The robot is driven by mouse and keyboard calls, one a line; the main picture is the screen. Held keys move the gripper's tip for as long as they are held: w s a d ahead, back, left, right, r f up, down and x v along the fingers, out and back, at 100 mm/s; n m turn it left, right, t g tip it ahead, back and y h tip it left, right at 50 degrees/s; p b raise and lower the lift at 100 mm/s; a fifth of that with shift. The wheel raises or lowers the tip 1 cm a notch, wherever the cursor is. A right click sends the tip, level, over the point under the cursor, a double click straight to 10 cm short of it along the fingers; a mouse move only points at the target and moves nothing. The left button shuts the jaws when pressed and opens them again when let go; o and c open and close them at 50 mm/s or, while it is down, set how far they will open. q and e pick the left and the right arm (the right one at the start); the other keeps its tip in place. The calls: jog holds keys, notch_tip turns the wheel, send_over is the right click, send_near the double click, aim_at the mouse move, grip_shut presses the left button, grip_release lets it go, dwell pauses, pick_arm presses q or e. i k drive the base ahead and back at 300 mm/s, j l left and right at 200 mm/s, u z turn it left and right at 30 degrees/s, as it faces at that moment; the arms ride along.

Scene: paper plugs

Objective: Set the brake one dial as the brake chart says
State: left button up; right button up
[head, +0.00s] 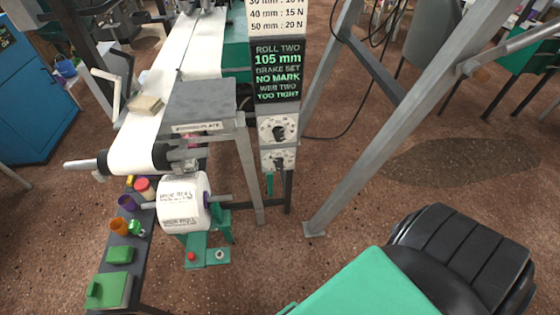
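The chart (278,15) is a white panel at the top, cut off by the picture edge. Its readable lines are 40 mm : 15 N and 50 mm : 20 N; the line above is partly cut. Below it a dark display (277,72) reads roll two 105 mm, brake set no mark, web two too tight. Under the display are an upper white dial (265,129) with a dark knob and a lower dial (268,159). I cannot tell which is brake one, nor read their marks. Neither of my grippers is in view.
A white paper roll (184,203) sits on a green stand, left of the dials. A grey plate (199,101) and white web lie above it. A slanted metal leg (400,125) stands right. A dark bench (141,259) holds small coloured items. Brown floor is open at right.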

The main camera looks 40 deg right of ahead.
aim_at(279, 167)
jog(key=z, duration=1.1)
